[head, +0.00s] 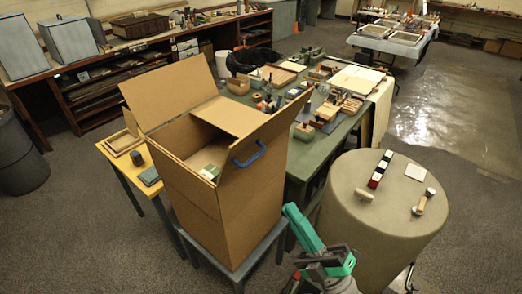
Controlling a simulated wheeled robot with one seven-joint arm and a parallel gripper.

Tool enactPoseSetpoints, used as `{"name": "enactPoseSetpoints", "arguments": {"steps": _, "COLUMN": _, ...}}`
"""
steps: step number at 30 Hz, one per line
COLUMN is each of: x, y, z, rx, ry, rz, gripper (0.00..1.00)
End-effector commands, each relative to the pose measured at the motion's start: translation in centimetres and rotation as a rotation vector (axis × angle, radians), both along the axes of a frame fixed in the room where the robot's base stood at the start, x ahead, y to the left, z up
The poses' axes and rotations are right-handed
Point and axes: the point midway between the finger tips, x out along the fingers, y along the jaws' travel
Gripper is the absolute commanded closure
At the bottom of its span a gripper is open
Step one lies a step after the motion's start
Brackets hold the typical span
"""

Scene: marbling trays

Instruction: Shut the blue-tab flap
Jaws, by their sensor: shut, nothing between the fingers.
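A tall brown cardboard box (225,215) stands open on a grey stool (250,262) in the middle of the head view. Its right flap (272,138) carries a blue handle-like tab (249,154) and stands up, tilted outward. The large left flap (168,92) also stands up. A third flap (230,115) at the back lies about level over part of the opening. Inside is a small green and white item (209,172). Part of my green and dark arm shows at the bottom, right of the box, below the blue-tab flap. I cannot make out my gripper's fingers.
A round beige table (345,228) with rollers and small jars stands to the right. A cluttered green worktable (310,155) is behind the box. A small yellow table (133,180) is close on the left. Open floor (85,240) lies left, near a dark bin (18,150).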

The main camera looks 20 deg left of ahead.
Motion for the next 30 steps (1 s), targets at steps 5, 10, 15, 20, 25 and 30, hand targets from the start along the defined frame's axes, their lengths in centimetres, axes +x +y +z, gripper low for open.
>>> {"name": "enactPoseSetpoints", "arguments": {"steps": 5, "x": 3.1, "y": -0.5, "z": 1.8, "rx": -0.187, "ry": -0.056, "rz": 0.017, "gripper": 1.0}}
{"name": "enactPoseSetpoints", "arguments": {"steps": 10, "x": 4.9, "y": -1.1, "z": 2.5, "rx": -0.3, "ry": -0.065, "rz": 0.021, "gripper": 1.0}}
{"name": "enactPoseSetpoints", "arguments": {"steps": 15, "x": 5.6, "y": -1.1, "z": 2.8, "rx": -0.343, "ry": -0.066, "rz": 0.023, "gripper": 1.0}}
{"name": "enactPoseSetpoints", "arguments": {"steps": 20, "x": 6.1, "y": 0.4, "z": 3.3, "rx": -0.346, "ry": -0.066, "rz": 0.027, "gripper": 1.0}}
{"name": "enactPoseSetpoints", "arguments": {"steps": 25, "x": 6.9, "y": 3.1, "z": 4.4, "rx": -0.344, "ry": -0.067, "rz": 0.03, "gripper": 1.0}}
{"name": "enactPoseSetpoints", "arguments": {"steps": 30, "x": 7.9, "y": 5.9, "z": 5.7, "rx": -0.345, "ry": -0.069, "rz": 0.03, "gripper": 1.0}}
